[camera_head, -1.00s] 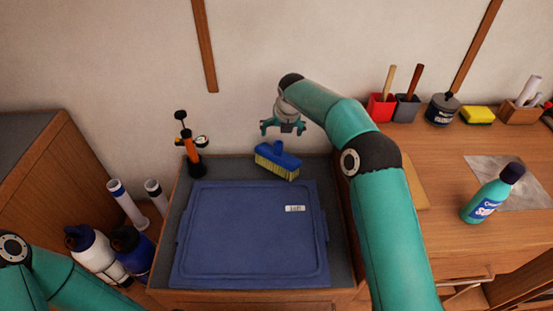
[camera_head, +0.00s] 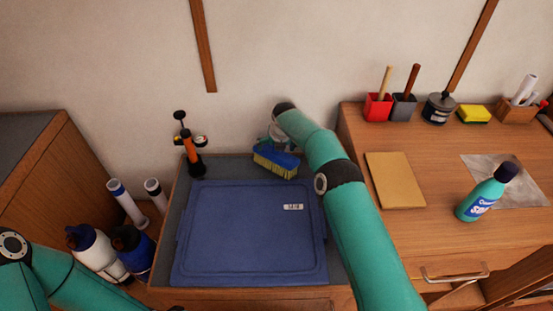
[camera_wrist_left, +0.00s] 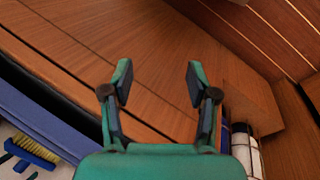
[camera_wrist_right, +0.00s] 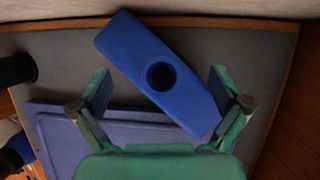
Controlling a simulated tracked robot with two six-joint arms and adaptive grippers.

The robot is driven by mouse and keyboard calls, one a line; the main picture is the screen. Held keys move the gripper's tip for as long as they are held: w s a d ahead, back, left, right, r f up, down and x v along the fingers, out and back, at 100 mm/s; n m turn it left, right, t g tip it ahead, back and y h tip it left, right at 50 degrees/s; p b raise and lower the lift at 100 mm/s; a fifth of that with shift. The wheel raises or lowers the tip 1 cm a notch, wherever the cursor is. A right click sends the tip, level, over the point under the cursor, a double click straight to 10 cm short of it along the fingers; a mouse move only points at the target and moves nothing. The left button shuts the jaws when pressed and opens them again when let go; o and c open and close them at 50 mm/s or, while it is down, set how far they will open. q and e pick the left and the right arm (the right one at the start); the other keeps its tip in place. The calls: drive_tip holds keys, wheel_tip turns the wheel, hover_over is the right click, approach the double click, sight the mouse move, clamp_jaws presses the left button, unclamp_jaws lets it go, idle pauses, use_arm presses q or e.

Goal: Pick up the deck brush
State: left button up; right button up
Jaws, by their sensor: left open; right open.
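The deck brush (camera_head: 275,161) has a blue block and yellow bristles. It lies at the back of the grey counter top, behind the blue lid, in the head view. In the right wrist view its blue block (camera_wrist_right: 150,72) lies diagonally, with a dark round socket in its middle. My right gripper (camera_wrist_right: 160,85) is open above the brush, its fingers on either side of the block; I see no contact. In the head view the wrist partly hides that gripper.
The blue lid (camera_head: 250,235) covers most of the counter. A black and orange pump (camera_head: 190,150) stands left of the brush. Bottles (camera_head: 95,250) and white tubes stand further left. The right desk holds a teal bottle (camera_head: 485,195) and a tan board (camera_head: 394,180). The wall is close behind.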

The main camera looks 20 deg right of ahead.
clamp_jaws()
idle(0.5)
